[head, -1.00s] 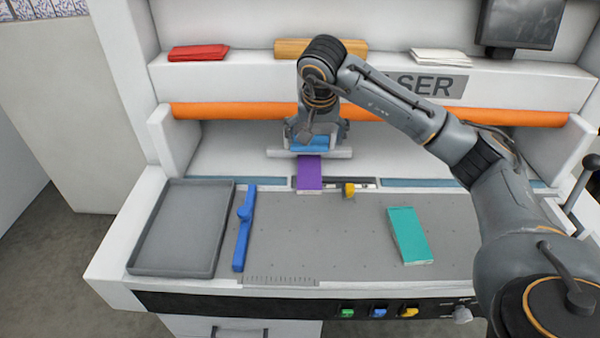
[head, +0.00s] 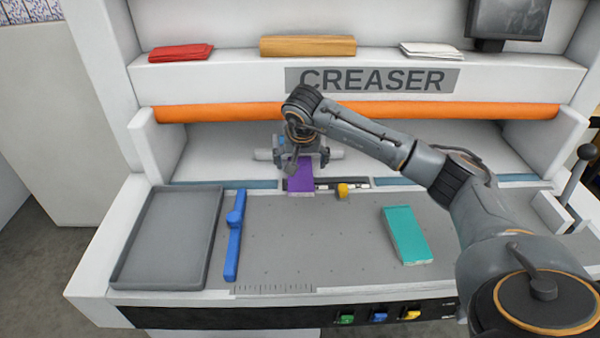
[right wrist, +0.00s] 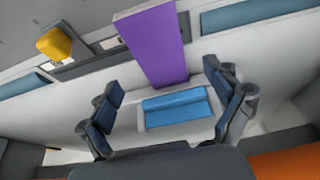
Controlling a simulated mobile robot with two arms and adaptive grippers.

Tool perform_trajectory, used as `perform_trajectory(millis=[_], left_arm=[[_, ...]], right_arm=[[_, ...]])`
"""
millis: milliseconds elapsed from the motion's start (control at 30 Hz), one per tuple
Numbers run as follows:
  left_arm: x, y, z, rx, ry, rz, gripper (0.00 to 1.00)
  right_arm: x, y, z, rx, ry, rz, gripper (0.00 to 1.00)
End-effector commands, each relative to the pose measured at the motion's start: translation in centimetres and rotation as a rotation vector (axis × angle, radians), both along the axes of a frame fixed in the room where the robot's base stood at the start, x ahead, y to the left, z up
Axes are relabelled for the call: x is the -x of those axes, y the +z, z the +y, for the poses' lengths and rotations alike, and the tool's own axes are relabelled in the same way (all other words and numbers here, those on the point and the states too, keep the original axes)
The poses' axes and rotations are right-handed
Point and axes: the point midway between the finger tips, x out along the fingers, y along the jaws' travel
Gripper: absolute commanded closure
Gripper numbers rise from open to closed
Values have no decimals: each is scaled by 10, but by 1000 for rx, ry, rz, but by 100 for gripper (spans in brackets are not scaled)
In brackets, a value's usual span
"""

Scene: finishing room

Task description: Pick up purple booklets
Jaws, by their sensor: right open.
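The purple booklets (head: 300,180) lie as a narrow strip at the back of the machine's grey bed, partly beneath my right gripper. They also show in the right wrist view (right wrist: 155,45), running from the top edge toward the gripper. My right gripper (head: 301,159) is open and empty, over the far end of the booklets. In the right wrist view its two fingers (right wrist: 165,88) stand apart, with a blue pad on a white block (right wrist: 175,106) between them, just past the booklets' end. Whether either finger touches anything cannot be told. My left gripper is not in view.
A yellow block (head: 343,191) sits close right of the booklets. A teal stack (head: 407,235) lies on the bed at right. A blue guide (head: 235,236) and an empty grey tray (head: 125,270) are at left. An orange bar (head: 430,112) spans above.

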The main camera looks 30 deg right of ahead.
Motion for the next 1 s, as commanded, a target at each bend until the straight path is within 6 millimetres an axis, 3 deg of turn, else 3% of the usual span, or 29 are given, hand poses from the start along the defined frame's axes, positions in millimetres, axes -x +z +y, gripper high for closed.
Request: perform_trajectory(millis=[300,600,900,1000], left_arm=[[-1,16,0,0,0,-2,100],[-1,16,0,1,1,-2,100],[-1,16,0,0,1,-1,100],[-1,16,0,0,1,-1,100]], right_arm=[[-18,-38,-9,-1,-1,2,9],[-20,-44,-11,0,0,0,9],[-20,-43,-11,0,0,0,69],[-20,-43,-11,1,0,-1,72]])
